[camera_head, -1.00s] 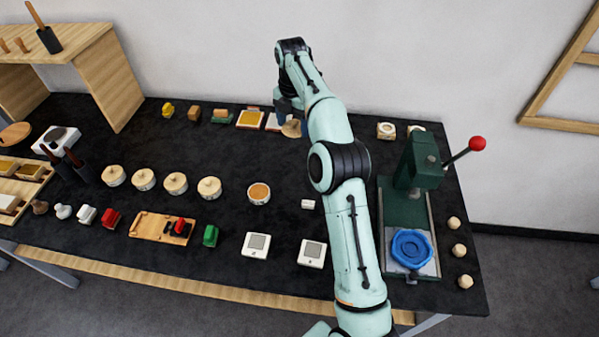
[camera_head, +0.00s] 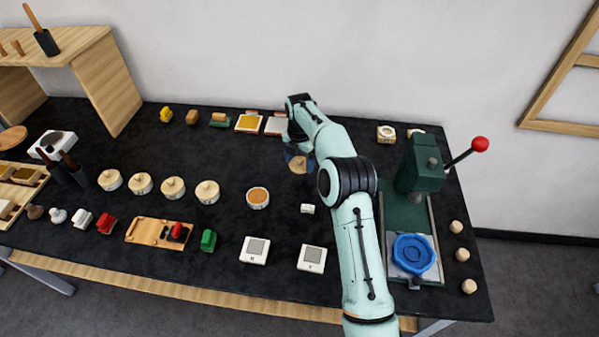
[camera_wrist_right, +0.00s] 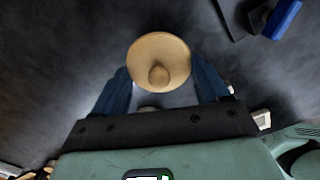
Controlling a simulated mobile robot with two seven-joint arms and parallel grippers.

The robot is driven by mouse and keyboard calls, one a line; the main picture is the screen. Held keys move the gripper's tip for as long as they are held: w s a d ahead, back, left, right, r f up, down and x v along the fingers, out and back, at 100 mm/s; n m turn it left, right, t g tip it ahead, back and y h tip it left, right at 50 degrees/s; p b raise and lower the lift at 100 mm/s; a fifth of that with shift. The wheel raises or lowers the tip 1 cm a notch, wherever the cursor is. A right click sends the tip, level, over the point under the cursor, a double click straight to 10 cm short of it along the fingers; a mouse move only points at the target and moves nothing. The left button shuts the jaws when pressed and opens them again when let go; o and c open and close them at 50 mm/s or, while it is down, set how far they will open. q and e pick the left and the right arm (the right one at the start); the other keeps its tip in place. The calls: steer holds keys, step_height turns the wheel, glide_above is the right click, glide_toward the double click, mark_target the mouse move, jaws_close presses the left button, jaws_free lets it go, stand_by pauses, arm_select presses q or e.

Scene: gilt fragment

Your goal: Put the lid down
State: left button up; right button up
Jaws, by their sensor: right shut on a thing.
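My right gripper (camera_head: 294,155) is shut on a round, pale wooden lid (camera_head: 299,166), over the back middle of the dark table. In the right wrist view the lid (camera_wrist_right: 157,54) with its round knob sits between the two blue fingers (camera_wrist_right: 160,78). The gap between lid and table cannot be judged well. An open pot (camera_head: 258,197) with orange-brown contents stands to the left and nearer the front. My left gripper is not in view.
A green press (camera_head: 420,175) with a red-knobbed lever (camera_head: 480,144) and a blue piece (camera_head: 413,254) stands at right. A small white block (camera_head: 307,209) and two white square devices (camera_head: 255,250) lie in front. Coloured pads (camera_head: 249,123) lie behind. Dark table is bare between the pot and lid.

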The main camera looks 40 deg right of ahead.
mark_target(300, 165)
step_height(300, 165, down, 5)
steer(key=shift+s+f+b, duration=0.1)
steer(key=shift+b, duration=0.3)
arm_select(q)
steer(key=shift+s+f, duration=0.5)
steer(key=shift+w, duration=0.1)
arm_select(e)
steer(key=shift+f, duration=0.1)
steer(key=o, duration=1)
steer(key=shift+r, duration=0.45)
step_height(300, 165, up, 11)
steer(key=shift+r+p, duration=0.2)
steer(key=shift+p, duration=0.95)
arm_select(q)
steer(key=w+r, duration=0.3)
